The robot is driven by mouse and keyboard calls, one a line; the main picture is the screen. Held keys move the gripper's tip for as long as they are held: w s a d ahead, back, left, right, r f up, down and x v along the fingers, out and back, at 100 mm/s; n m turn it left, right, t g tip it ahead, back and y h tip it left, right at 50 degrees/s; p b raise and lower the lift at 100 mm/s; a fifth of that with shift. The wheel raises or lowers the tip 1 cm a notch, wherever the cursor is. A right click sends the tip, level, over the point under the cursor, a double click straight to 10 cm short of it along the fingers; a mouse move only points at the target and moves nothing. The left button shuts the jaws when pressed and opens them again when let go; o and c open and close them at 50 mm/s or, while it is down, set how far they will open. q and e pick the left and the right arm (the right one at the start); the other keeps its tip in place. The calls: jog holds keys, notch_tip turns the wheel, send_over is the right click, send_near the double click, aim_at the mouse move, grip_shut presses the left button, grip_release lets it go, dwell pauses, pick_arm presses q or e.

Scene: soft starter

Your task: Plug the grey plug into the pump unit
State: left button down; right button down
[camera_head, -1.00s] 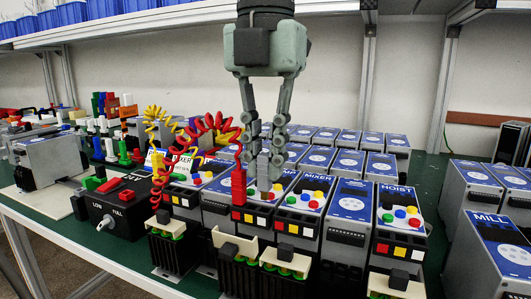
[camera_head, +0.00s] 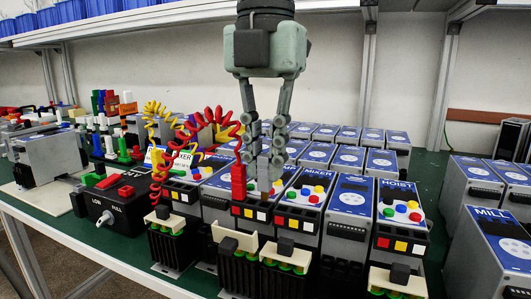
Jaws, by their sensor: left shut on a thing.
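My left gripper (camera_head: 264,170) comes down from the top centre and is shut on a small grey piece, seemingly the grey plug (camera_head: 264,185), at its fingertips. The plug hangs just above the row of blue-topped units, right of a red plug (camera_head: 238,184) on a coiled red cord. The unit below and behind the fingers is partly covered, so its label cannot be read and I cannot tell which unit is the pump. Whether the plug touches a socket is also unclear. My right gripper is not in view.
The MIXER unit (camera_head: 312,190) stands just right of the fingers, the HOIST unit (camera_head: 402,208) further right, the MILL unit (camera_head: 495,240) at the front right. A black box with a knob (camera_head: 115,205) is at left. Coiled red and yellow cords (camera_head: 165,165) loop close by.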

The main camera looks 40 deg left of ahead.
aim_at(266, 154)
pick_arm(q)
jog(key=shift+f+b, duration=0.6)
jog(key=shift+f, duration=0.3)
jog(key=c, duration=1.5)
grip_release()
jog(key=shift+o, duration=0.2)
notch_tip(266, 154, up, 12)
